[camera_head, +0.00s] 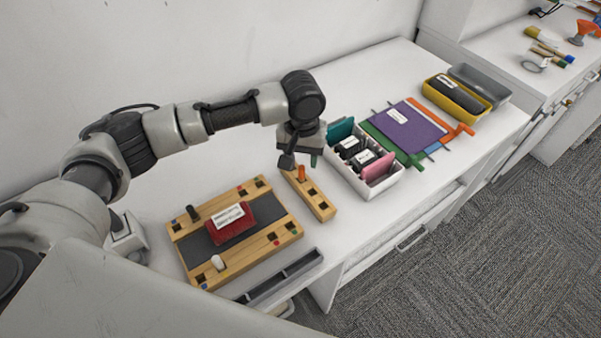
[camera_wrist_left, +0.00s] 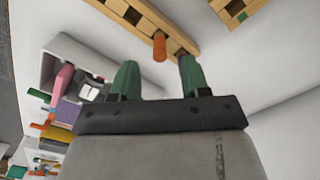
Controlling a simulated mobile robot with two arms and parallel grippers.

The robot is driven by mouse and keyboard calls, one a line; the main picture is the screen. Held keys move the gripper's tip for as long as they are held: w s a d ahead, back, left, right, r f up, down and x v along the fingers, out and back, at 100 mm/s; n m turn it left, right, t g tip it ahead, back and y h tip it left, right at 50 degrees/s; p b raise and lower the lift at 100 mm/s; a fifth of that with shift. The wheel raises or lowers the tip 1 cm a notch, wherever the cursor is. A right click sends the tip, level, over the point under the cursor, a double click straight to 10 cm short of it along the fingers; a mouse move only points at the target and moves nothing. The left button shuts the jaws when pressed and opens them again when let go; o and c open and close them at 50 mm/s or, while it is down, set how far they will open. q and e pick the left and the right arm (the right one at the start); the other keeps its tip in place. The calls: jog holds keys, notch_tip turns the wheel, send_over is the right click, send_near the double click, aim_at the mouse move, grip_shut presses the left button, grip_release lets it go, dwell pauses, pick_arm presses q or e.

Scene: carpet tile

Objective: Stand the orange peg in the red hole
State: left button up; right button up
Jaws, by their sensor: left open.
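The orange peg (camera_head: 301,173) stands upright in a narrow wooden rack (camera_head: 318,202) with several holes. My left gripper (camera_head: 300,162) is open at the peg's top, pointing down at the rack. In the left wrist view the orange peg (camera_wrist_left: 159,47) shows between and beyond the two green fingertips (camera_wrist_left: 160,76), with a gap on either side. A wooden board (camera_head: 254,250) left of the rack has holes marked with small coloured dots. Red marks show near its right corner and far edge, but the exact red hole is hard to make out.
The board holds a black peg (camera_head: 192,213), a white peg (camera_head: 218,262) and a red labelled block (camera_head: 231,224). A white bin (camera_head: 372,190) with coloured items stands close right of the rack.

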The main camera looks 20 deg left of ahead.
aim_at(301, 167)
pick_arm(q)
notch_tip(301, 167, down, 4)
jog(key=shift+s+r+p, duration=0.1)
jog(key=shift+r+p, duration=0.05)
jog(key=shift+p, duration=0.45)
jog(key=shift+f, duration=0.5)
grip_shut()
pick_arm(e)
jog(key=shift+a+r, duration=0.7)
jog(key=shift+a, duration=0.1)
